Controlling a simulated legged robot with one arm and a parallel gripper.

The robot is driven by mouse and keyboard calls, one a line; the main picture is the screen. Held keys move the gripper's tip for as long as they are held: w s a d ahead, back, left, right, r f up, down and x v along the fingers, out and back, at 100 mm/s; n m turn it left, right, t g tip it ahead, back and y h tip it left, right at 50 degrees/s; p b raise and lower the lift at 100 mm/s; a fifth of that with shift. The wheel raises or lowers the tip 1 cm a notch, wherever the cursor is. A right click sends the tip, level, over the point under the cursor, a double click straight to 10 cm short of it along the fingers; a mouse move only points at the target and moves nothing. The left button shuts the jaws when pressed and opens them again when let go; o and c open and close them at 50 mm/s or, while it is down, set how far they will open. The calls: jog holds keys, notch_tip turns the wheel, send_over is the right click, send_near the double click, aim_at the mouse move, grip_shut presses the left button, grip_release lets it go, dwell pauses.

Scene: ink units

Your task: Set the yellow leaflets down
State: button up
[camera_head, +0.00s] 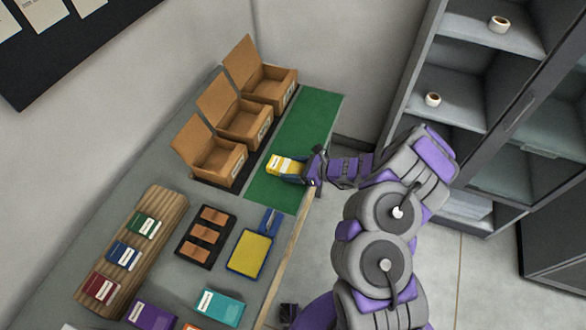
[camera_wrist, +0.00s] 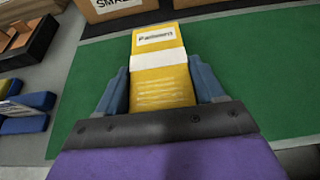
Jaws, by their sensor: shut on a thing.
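The yellow leaflets (camera_head: 284,165) form a stack with a white band and a printed label. They also show in the wrist view (camera_wrist: 161,70), lying between the two blue fingers. My gripper (camera_head: 303,171) is shut on the near part of the stack; it also fills the bottom of the wrist view (camera_wrist: 161,92). The stack is over the green mat (camera_head: 307,125), which shows in the wrist view (camera_wrist: 250,65) too. I cannot tell whether the stack touches the mat. The fingers hide parts of its side edges.
Three open cardboard boxes (camera_head: 243,124) stand along the mat's left side. A yellow pad in a blue tray (camera_head: 249,253), a dark tray with brown blocks (camera_head: 206,237) and a ribbed wooden rack (camera_head: 133,245) are nearer. Grey shelves (camera_head: 470,90) stand at right. The mat's far part is clear.

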jog(key=o, duration=1.2)
jog(key=shift+a, duration=0.15)
jog(key=p+v, duration=0.2)
jog(key=v, duration=1)
